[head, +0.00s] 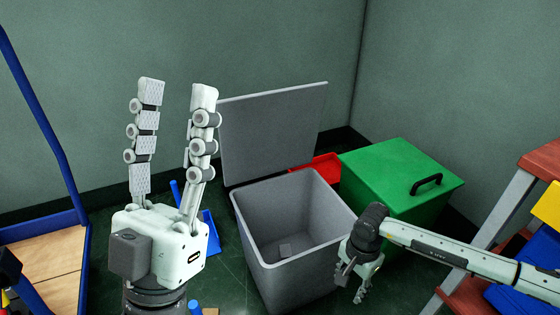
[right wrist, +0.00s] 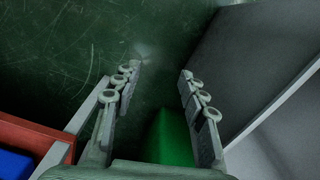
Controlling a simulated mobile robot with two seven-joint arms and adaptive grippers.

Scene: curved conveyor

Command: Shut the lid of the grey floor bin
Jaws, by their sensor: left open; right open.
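The grey floor bin (head: 290,275) stands open on the dark green floor in the middle of the head view. Its lid (head: 272,130) is tipped up and back, near upright, behind the opening. My left gripper (head: 177,90) is open and empty, fingers pointing up, to the left of the bin and lid. My right gripper (head: 352,287) is at the bin's right front side, pointing down. In the right wrist view its open fingers (right wrist: 161,73) hold nothing, and a grey panel (right wrist: 240,60) is beside them at right.
A green bin (head: 400,170) with a shut lid and black handle stands right of the grey bin. A red object (head: 318,168) lies behind. A blue-framed cart (head: 45,255) is at left, a red shelf (head: 540,160) with bins at right. Walls close off the back.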

